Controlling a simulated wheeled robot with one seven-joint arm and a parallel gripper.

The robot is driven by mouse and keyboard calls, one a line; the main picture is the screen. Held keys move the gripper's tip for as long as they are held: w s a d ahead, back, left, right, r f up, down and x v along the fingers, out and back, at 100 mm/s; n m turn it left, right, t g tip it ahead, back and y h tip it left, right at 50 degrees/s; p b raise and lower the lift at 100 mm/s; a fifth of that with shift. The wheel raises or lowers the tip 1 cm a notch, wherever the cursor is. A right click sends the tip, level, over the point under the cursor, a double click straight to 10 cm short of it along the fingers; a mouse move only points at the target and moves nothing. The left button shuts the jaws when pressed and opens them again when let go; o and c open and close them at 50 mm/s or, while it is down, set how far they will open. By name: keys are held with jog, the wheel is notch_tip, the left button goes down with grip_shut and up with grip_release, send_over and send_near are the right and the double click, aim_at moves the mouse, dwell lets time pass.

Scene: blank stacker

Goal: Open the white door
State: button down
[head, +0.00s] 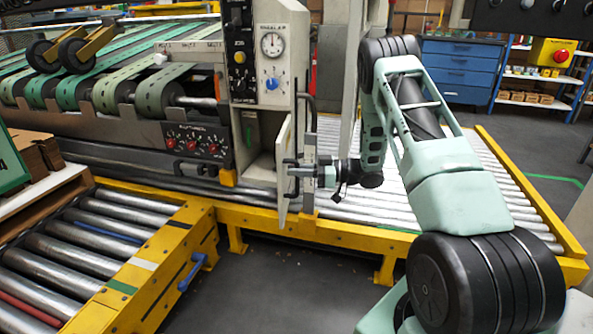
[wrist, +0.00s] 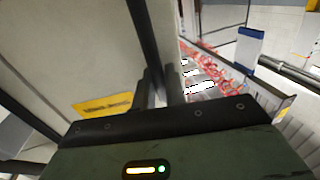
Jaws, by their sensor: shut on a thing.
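The white door (head: 284,175) stands ajar on the pale machine cabinet, swung outward and seen nearly edge-on in the head view. The open compartment (head: 262,150) shows to its left. The door's pale face (wrist: 95,60) fills the left of the wrist view. A dark upright bar handle (head: 309,110) stands out from the door's right side; it also shows in the wrist view (wrist: 143,35). My gripper (head: 296,172) is at the door's right side, shut on the handle. Its fingers (wrist: 158,90) partly hide the grip point.
A control panel with a gauge (head: 271,44) sits above the compartment. Roller conveyors with yellow frames (head: 345,233) run below and to the right. Another roller conveyor (head: 95,250) is at the lower left. Dark floor (head: 290,290) is clear in front.

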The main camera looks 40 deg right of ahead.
jog(key=c, duration=1.8)
grip_release()
jog(key=shift+d, duration=0.1)
jog(key=p+v, duration=0.2)
jog(key=v, duration=1.5)
jog(key=shift+s, duration=0.2)
jog(key=shift+d, duration=0.1)
